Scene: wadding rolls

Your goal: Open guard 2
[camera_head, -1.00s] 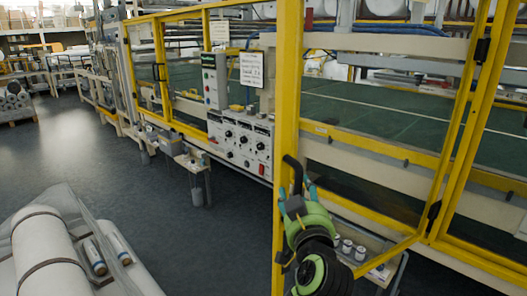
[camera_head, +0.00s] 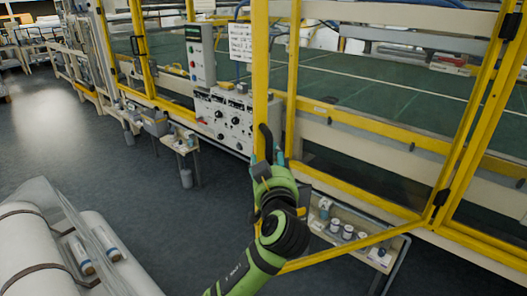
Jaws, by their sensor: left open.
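A yellow-framed guard door (camera_head: 261,75) stands swung out from the machine toward me. I cannot read a number on it. Its hinge side is at the right, with a black hinge (camera_head: 440,198), and its bottom rail (camera_head: 345,246) runs out over the floor. A black handle (camera_head: 266,138) is on its free upright. My left gripper (camera_head: 268,160) is open at this handle, with its fingers to either side of the handle's lower part. Whether they touch it is too small to tell. My green and black wrist hides the lower part of the upright. My right gripper is not in view.
A fixed yellow post (camera_head: 292,80) and the green machine bed (camera_head: 380,95) show behind the guard. A control box (camera_head: 226,120) is left of it. A low shelf with cups (camera_head: 348,232) stands beneath the guard. White rolls (camera_head: 30,250) lie front left. The floor (camera_head: 140,200) between is clear.

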